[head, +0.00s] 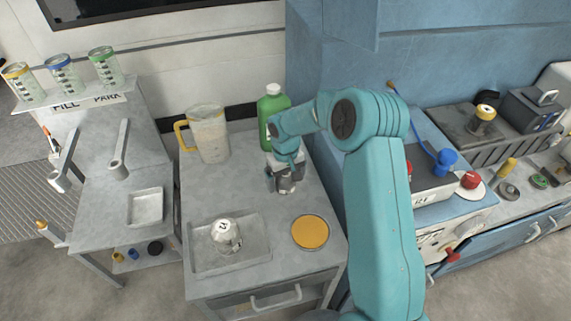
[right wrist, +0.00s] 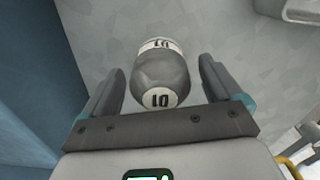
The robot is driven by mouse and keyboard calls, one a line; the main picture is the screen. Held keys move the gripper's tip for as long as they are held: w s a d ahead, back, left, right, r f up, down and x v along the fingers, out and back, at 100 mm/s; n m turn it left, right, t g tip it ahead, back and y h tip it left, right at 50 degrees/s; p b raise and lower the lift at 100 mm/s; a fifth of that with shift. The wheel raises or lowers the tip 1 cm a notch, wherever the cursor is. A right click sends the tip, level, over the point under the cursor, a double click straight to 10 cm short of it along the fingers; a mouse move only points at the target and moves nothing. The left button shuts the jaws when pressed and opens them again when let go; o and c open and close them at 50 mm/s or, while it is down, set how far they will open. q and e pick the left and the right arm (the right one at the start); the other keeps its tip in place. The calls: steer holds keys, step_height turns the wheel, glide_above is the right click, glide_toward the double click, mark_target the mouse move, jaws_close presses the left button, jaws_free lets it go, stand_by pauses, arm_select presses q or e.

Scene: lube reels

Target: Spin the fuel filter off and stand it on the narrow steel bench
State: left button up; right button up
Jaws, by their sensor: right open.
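A grey canister with white labels marked 01, which may be the fuel filter, stands on the steel bench (head: 262,198). It shows in the right wrist view (right wrist: 160,76) and, partly covered, in the head view (head: 286,186). My right gripper (head: 283,180) is over it, open, with one finger on each side; in the right wrist view the gripper (right wrist: 160,85) shows gaps between both fingers and the canister. A second grey and white numbered part (head: 226,236) sits in the bench's shallow tray (head: 202,262). My left gripper is not in view.
A green bottle (head: 270,108) and a clear jug with a yellow handle (head: 208,135) stand at the back of the bench. A yellow disc (head: 310,232) lies near its front right. A blue wall (head: 310,110) rises close behind on the right. The bench's middle is clear.

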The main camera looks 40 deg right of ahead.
step_height(320, 180, up, 16)
steer(key=shift+f+b, duration=0.2)
steer(key=shift+b, duration=0.25)
steer(key=shift+r, duration=0.1)
